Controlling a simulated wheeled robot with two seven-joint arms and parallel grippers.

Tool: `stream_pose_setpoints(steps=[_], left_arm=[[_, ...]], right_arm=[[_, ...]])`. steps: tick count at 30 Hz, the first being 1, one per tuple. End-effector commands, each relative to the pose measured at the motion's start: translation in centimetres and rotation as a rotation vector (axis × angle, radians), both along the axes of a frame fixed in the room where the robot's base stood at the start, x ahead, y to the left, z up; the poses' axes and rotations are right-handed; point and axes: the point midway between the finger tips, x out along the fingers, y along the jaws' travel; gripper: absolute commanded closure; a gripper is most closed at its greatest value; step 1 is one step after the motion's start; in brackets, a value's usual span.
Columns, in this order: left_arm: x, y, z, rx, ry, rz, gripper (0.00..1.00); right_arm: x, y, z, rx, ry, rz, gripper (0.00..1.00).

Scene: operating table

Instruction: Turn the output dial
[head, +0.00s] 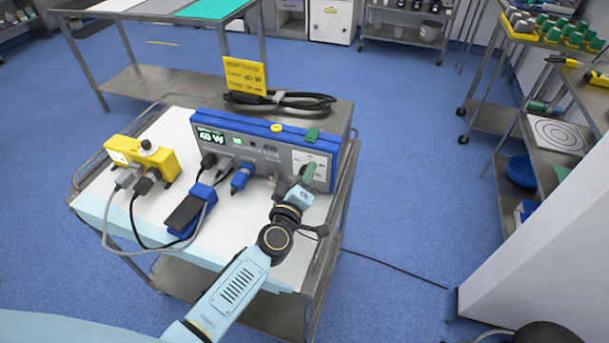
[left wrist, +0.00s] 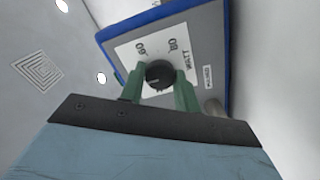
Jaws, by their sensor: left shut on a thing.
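The output dial (left wrist: 159,73) is a round black knob on a white plate with printed numbers and "WATT". My left gripper (left wrist: 158,80) has its green fingers on either side of the dial and is shut on it. In the head view the left gripper (head: 308,174) is at the right end of the front of the blue and grey unit (head: 258,150), and it hides the dial there. The unit's green display (head: 210,136) is lit and seems to read "40 W", though it is small. My right gripper is not in view.
The unit stands on a cart (head: 112,205) with a yellow box (head: 150,165), cables and a blue and black foot pedal (head: 192,210). A yellow sign (head: 244,76) and a coiled black cable (head: 280,100) are behind the unit. A white wall block (head: 545,235) stands at right.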

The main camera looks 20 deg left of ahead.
Motion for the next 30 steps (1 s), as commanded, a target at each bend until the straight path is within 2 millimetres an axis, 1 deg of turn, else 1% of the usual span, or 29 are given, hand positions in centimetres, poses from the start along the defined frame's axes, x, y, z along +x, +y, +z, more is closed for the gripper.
stream_pose_setpoints(steps=[8, 16, 20, 25, 30], left_arm=[[0.0, 0.0, 0.0, -0.094, 0.004, 0.001, 0.91], [-0.1, 0.0, -0.1, -0.284, 0.011, 0.001, 0.91], [0.0, 0.0, -0.1, -0.37, 0.013, 0.001, 0.91], [0.0, 0.0, -0.1, -0.459, 0.017, 0.0, 0.91], [0.0, 0.0, -0.1, -0.515, 0.018, 0.001, 0.91]], right_arm=[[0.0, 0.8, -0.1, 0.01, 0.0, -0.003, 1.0], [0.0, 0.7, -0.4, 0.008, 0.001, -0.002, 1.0], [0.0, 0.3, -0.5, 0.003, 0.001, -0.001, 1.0], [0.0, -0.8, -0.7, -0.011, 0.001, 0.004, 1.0], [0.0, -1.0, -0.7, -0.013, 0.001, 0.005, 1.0]])
